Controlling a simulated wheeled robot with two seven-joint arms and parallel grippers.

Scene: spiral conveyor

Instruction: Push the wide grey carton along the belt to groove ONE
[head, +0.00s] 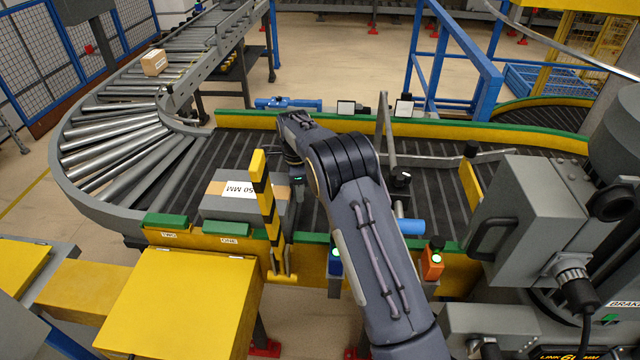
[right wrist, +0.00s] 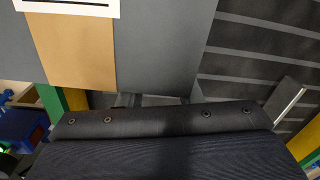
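The wide grey carton (head: 213,208), with a brown tape strip and a white "50 MM" label, lies on the dark roller belt behind the front rail. It stands behind the green-topped block marked ONE (head: 229,240), its left end reaching toward the block marked TWO (head: 167,235). My right gripper (head: 297,182) is low over the belt at the carton's right side, partly hidden by the striped post and my arm. In the right wrist view the carton (right wrist: 160,45) fills the upper left, close beyond the gripper; contact and finger opening are unclear. My left gripper is not in view.
A black-and-yellow striped post (head: 265,205) stands in front of the carton's right end. Yellow rails with green tops edge the belt. Metal rollers (head: 115,140) curve away left, carrying a small brown box (head: 154,63). A grey machine (head: 540,220) stands at right.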

